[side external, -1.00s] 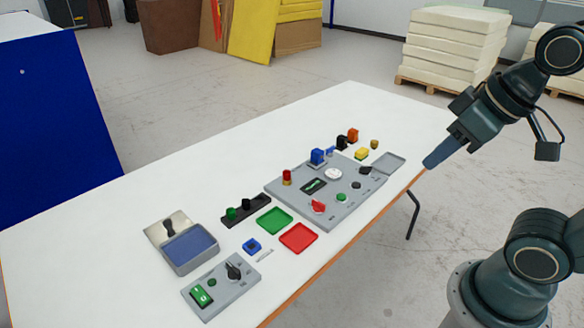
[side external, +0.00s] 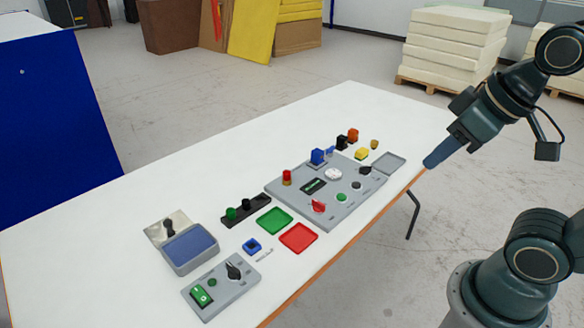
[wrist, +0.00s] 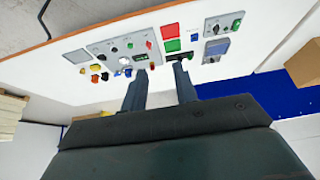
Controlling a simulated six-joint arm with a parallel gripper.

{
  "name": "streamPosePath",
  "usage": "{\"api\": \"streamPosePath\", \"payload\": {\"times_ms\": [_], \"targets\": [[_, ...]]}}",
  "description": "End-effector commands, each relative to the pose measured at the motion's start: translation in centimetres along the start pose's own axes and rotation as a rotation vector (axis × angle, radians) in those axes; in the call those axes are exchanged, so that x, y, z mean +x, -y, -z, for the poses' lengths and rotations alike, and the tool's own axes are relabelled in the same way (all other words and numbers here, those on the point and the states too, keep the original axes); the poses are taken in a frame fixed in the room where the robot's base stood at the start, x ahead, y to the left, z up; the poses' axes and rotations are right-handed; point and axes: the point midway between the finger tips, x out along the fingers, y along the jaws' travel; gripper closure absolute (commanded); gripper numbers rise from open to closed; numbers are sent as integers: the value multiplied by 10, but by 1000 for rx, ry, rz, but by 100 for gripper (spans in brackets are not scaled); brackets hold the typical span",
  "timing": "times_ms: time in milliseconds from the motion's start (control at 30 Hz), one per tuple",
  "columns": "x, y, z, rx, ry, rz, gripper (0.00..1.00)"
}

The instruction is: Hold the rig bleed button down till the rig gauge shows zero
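The rig looks to be the large grey panel (side external: 284,201) on the white table; it also shows in the wrist view (wrist: 100,48). It carries a round white gauge (side external: 333,174), whose needle is too small to read, and a dark display (side external: 313,187). A green button (side external: 341,198), a black button (side external: 357,185) and a red knob (side external: 318,206) sit along its front. I cannot read which one is the bleed button. My gripper (side external: 430,163) hangs off the table's right front edge, apart from the panel. In the wrist view its two fingers (wrist: 160,69) stand apart with nothing between them.
A smaller grey control box (side external: 222,301) with a green rocker stands at the front left. Small coloured blocks, including a yellow one (side external: 361,154), sit behind the panel. The far table is clear.

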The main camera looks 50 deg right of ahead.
Motion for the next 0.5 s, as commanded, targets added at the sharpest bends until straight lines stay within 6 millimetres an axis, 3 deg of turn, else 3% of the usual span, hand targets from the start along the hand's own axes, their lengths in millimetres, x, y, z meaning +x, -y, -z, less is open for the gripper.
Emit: {"api": "streamPosePath", "payload": {"times_ms": [33, 133, 500], "targets": [[0, 0, 0, 0, 0, 0, 81], [0, 0, 0, 0, 0, 0, 100], [0, 0, 0, 0, 0, 0, 100]]}}
